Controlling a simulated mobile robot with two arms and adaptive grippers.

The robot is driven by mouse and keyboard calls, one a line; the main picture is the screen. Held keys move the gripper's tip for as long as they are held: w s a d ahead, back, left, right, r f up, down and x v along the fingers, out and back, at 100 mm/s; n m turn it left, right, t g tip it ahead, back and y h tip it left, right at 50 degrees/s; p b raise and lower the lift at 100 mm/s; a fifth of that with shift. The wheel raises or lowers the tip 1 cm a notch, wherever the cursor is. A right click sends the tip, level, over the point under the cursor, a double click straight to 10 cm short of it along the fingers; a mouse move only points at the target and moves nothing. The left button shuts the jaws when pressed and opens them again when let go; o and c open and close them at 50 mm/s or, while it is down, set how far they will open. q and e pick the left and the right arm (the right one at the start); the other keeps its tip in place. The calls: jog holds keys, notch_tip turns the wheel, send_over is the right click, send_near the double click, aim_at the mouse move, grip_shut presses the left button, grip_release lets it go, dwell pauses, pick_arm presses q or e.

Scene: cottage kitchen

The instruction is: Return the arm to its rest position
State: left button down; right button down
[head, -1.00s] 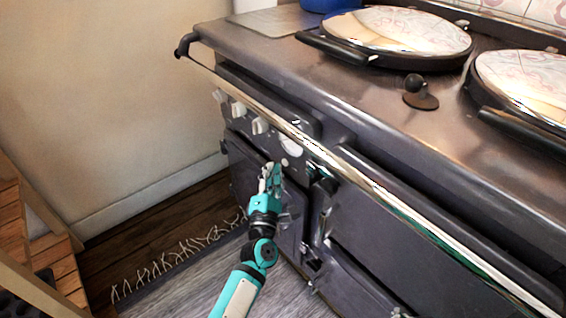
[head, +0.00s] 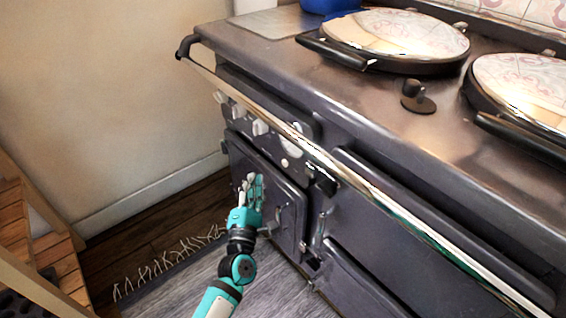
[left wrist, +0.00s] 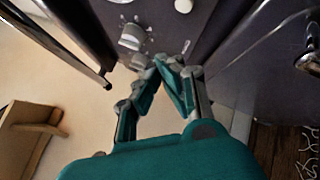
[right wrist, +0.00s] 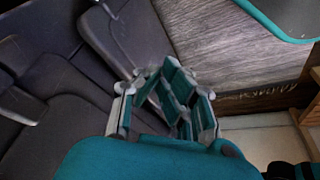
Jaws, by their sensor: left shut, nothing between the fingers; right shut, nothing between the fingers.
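My left arm comes up from the bottom of the head view. Its teal and grey left gripper (head: 251,186) is in front of the dark range cooker's small left door (head: 270,200), below the control knobs. Its fingers also show in the left wrist view (left wrist: 172,70), shut with nothing between them, with the cooker's knobs beyond. My right gripper shows only in the right wrist view (right wrist: 172,78). It is shut and empty, above dark grey surfaces that I cannot identify. My right arm is not in the head view.
A chrome rail (head: 330,170) runs along the cooker's front edge. Two round lids (head: 396,30) cover its top. A fringed grey rug (head: 185,285) lies on the wooden floor. A wooden piece of furniture (head: 30,230) stands at left. The floor between is open.

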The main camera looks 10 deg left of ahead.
dwell(0.4)
